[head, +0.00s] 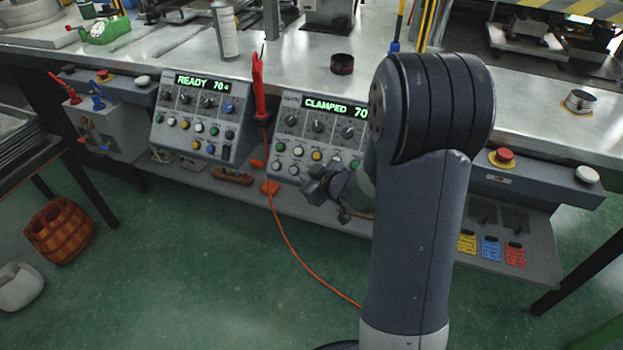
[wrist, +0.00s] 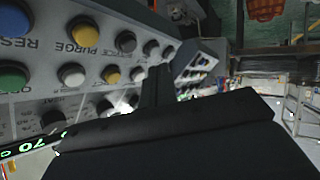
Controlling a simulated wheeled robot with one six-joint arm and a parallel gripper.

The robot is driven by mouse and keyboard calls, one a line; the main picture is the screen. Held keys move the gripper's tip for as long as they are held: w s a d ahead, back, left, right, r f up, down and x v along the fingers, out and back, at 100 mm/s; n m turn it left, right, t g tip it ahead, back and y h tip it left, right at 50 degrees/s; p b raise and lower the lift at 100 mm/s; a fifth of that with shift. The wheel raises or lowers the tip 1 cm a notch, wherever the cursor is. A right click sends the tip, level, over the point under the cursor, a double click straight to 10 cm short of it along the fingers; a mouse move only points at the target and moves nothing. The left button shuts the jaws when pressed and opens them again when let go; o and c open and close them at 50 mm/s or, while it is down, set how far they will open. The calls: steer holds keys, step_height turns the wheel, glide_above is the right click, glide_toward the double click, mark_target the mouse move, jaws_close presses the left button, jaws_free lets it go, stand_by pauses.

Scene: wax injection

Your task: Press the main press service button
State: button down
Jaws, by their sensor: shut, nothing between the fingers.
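Two sloped control panels show in the head view. The left panel (head: 200,115) reads READY 70, and the right panel (head: 318,140) reads CLAMPED 70. I cannot tell from their small labels which is the main press. My gripper (head: 318,185) is shut and empty at the right panel's lower edge. In the wrist view, its dark fingers (wrist: 158,85) are close to an upside-down panel. That panel has a blue RESET button (wrist: 10,19), a yellow PURGE button (wrist: 83,32) and a dark button (wrist: 126,42) whose small label is hard to read. Contact is not clear.
A red-handled tool (head: 260,88) stands between the panels. An orange cable (head: 285,235) runs from there to the floor. A red emergency button (head: 502,157) is to the right. A dark ring (head: 342,64) sits on the bench.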

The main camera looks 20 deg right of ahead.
steer(key=shift+w+d+f, duration=0.65)
steer(key=shift+w+f, duration=0.2)
stand_by(1.6)
steer(key=shift+w+d+f, duration=0.2)
steer(key=shift+w+f, duration=0.05)
